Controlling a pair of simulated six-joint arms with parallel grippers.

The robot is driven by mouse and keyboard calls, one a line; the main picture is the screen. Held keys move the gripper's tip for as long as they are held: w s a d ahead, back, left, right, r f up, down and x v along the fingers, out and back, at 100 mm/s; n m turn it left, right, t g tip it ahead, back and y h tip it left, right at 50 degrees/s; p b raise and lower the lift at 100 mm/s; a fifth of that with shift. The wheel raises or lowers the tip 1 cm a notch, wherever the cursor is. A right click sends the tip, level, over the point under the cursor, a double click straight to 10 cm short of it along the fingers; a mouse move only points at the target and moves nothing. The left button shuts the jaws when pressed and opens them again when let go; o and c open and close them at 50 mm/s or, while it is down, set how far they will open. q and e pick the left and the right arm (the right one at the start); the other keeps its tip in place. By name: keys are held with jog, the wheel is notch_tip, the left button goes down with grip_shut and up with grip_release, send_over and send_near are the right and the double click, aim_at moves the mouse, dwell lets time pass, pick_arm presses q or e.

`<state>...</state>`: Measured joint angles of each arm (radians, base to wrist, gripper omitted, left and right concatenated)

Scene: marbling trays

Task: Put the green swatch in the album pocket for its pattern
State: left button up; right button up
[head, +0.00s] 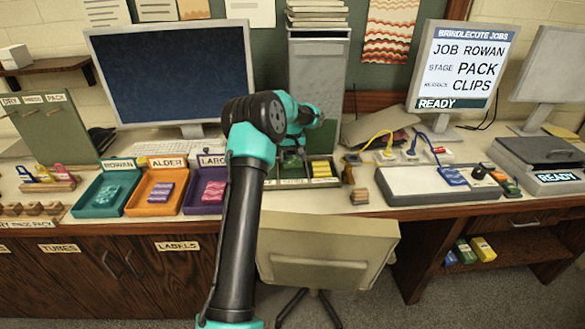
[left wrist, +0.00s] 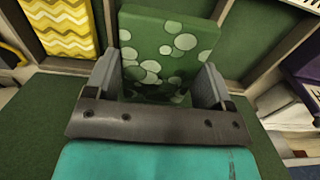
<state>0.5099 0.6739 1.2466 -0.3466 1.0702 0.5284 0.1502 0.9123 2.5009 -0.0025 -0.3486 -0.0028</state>
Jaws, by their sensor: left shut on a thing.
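The green swatch (left wrist: 165,40) has pale round spots and sits between the fingers of my left gripper (left wrist: 157,85), which is shut on it. In the left wrist view it is over or in a green-lined pocket of the album (head: 322,182), beside the pocket with yellow zigzag swatches (left wrist: 58,28). I cannot tell whether it touches the pocket floor. In the head view, my arm partly hides the album and the gripper. The yellow swatches also show there (head: 322,169). My right gripper is in neither view.
Left of the album stand a teal tray (head: 86,208), an orange tray (head: 143,207) and a purple tray (head: 191,206), each holding swatches. A grey device (head: 410,184) stands to the right. A grey cabinet (head: 318,85) rises behind, and a chair (head: 330,250) is in front.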

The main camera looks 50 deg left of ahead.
aim_at(293, 173)
pick_arm(q)
jog(key=shift+f, duration=0.1)
jog(key=shift+f, duration=2.7)
jog(key=shift+f, duration=0.1)
jog(key=o, duration=0.6)
jog(key=shift+o, duration=0.2)
notch_tip(293, 173, up, 12)
jog(key=shift+r, duration=0.15)
